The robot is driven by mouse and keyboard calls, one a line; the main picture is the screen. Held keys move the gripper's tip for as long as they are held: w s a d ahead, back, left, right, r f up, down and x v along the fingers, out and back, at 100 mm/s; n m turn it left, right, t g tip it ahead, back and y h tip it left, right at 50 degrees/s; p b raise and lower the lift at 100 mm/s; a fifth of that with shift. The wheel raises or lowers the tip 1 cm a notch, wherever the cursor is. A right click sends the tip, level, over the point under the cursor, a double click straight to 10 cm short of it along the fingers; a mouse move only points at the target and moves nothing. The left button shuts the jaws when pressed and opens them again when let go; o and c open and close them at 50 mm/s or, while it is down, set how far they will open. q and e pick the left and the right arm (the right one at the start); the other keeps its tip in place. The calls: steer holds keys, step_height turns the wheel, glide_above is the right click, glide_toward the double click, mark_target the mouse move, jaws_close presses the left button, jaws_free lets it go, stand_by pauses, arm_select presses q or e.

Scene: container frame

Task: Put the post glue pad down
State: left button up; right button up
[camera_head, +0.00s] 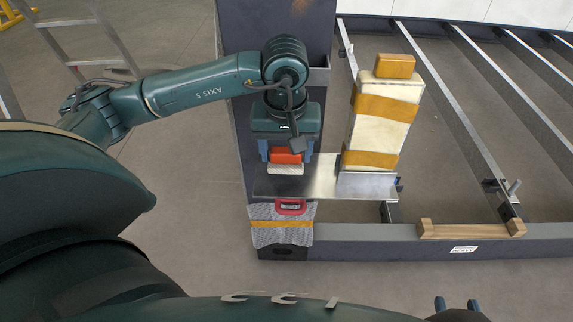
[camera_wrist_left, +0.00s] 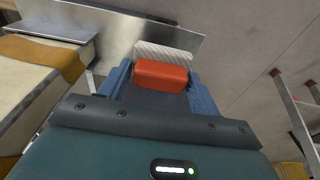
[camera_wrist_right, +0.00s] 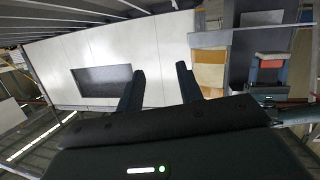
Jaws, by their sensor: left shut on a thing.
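The post glue pad has a red grip block (camera_head: 286,156) over a pale ridged pad (camera_head: 286,169). My left gripper (camera_head: 287,152) is shut on the red block, which also shows between its blue fingers in the left wrist view (camera_wrist_left: 162,76). The pad is at the left part of a bare metal plate (camera_head: 322,178), in front of the dark post (camera_head: 275,25). I cannot tell whether it touches the plate. My right gripper (camera_wrist_right: 160,82) is open and empty; its fingertips show at the bottom right of the head view (camera_head: 456,305).
A tall cream block with orange bands (camera_head: 382,120) stands on the plate's right part, an orange block (camera_head: 395,66) on top. A grey textured wrap with a red handle (camera_head: 291,207) sits on the frame corner. A wooden bar (camera_head: 470,229) lies on the front beam (camera_head: 380,247).

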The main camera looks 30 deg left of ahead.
mark_target(286, 152)
arm_select(q)
steer(key=shift+w+a, duration=0.5)
steer(key=shift+w, duration=0.35)
step_height(286, 152, down, 2)
steer(key=shift+f+b, duration=0.25)
steer(key=shift+b, duration=0.1)
step_height(286, 152, down, 4)
steer(key=shift+w+a+f+b, duration=0.1)
steer(key=shift+w+b, duration=0.05)
steer(key=shift+b, duration=0.5)
steer(key=o, duration=0.9)
arm_select(e)
steer(key=shift+w+a+n+t+y, duration=0.2)
steer(key=shift+a+n+t+y, duration=0.15)
steer(key=shift+t, duration=0.35)
steer(key=shift+d+r, duration=0.1)
steer(key=shift+r, duration=0.05)
